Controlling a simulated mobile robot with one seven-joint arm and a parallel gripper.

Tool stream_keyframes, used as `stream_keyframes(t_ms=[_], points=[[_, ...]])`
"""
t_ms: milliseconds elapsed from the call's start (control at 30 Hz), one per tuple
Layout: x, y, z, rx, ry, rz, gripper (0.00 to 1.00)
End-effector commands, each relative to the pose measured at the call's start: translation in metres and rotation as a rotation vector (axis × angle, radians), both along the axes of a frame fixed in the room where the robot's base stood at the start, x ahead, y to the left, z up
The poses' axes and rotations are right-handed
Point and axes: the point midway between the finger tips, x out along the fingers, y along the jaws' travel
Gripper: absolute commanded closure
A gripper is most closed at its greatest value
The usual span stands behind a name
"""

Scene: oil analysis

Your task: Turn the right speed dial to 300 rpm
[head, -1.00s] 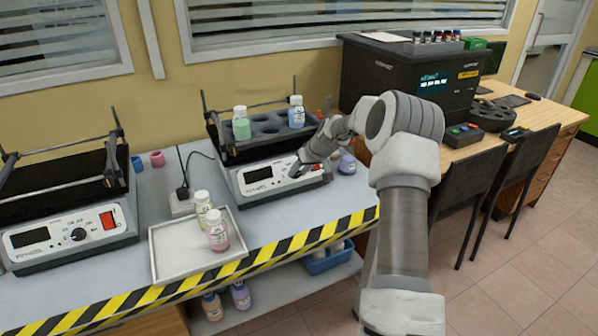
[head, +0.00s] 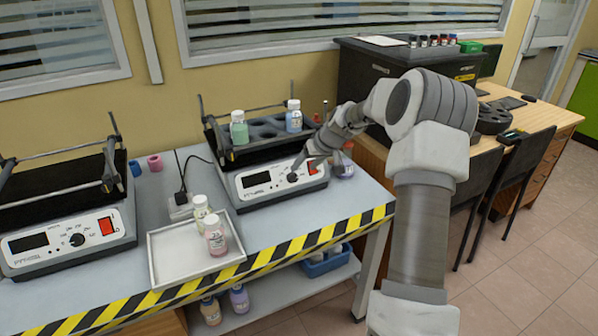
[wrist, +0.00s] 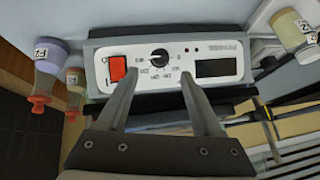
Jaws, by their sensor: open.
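The right shaker (head: 270,180) stands on the grey bench with its control panel facing forward. Its black speed dial (head: 292,178) sits between the dark display and the red switch, with small speed labels around it. In the wrist view the dial (wrist: 159,56) appears round with a light pointer mark; the labels are too small to read surely. My gripper (head: 307,163) is close to the panel. In the wrist view its two fingers (wrist: 158,76) are spread apart on either side of the dial, with nothing between them. I cannot tell how far they stand from the panel.
The rack on the right shaker holds a green bottle (head: 239,128) and a blue bottle (head: 293,116). A purple bottle (head: 344,166) stands close to the right. A white tray (head: 170,256) with two bottles lies left, beyond it the left shaker (head: 60,243).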

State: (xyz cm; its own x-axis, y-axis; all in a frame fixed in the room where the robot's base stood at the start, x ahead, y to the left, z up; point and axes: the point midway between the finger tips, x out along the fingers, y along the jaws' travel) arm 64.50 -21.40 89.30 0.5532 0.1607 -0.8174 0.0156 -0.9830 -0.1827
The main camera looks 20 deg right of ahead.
Motion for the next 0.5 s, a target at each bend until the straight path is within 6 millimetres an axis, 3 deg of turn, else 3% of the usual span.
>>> stream_keyframes(t_ms=[33,233,500], points=[[-0.008,-0.003,0.014,-0.003,-0.002,-0.001,0.33],[-0.034,-0.011,0.052,-0.001,-0.001,-0.002,0.33],[-0.054,-0.015,0.079,0.001,0.0,-0.001,0.33]])
